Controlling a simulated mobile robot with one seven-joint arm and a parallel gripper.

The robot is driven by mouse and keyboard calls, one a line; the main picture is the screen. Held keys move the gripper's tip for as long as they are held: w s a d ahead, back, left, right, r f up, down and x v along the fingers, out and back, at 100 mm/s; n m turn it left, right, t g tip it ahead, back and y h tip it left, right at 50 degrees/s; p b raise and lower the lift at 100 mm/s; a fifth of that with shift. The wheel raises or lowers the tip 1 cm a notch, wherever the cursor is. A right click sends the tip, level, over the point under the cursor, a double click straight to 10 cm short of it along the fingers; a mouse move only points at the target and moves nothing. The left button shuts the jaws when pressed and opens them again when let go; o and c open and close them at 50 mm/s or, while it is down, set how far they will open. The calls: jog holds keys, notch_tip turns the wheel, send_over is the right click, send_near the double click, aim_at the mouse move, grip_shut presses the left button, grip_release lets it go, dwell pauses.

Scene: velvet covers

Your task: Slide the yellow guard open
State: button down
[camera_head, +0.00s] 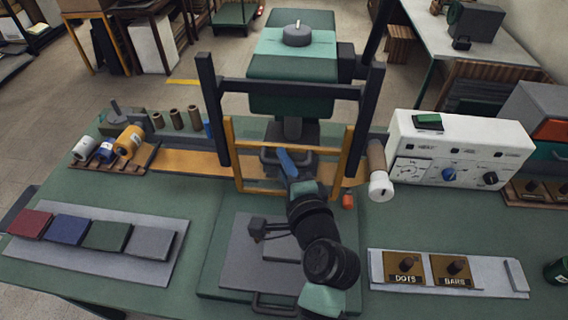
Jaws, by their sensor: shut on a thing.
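The yellow guard (236,160) is an upright yellow frame between two dark posts at the front of the green press-like machine (290,100). Its bottom bar is low, close to the bench top. My arm reaches up from the front of the bench. My gripper (284,160) is at the middle of the guard, shut on it, seemingly at a dark handle. The fingertips are small and partly hidden by my own wrist, so the exact grip is unclear.
A grey base plate (245,255) lies in front of the guard. Colored pads on a tray (90,262) are at left; a white control box (455,160) and stamp blocks on a tray (450,288) are at right. Ink bottles (130,140) and spools stand behind left.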

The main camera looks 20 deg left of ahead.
notch_tip(320, 180, up, 10)
jog(key=p, duration=0.6)
jog(key=shift+p, duration=0.3)
jog(key=c, duration=0.8)
grip_release()
jog(key=shift+f, duration=0.2)
jog(key=shift+c, duration=0.2)
jog(key=b+v, duration=0.4)
jog(key=v, duration=0.9)
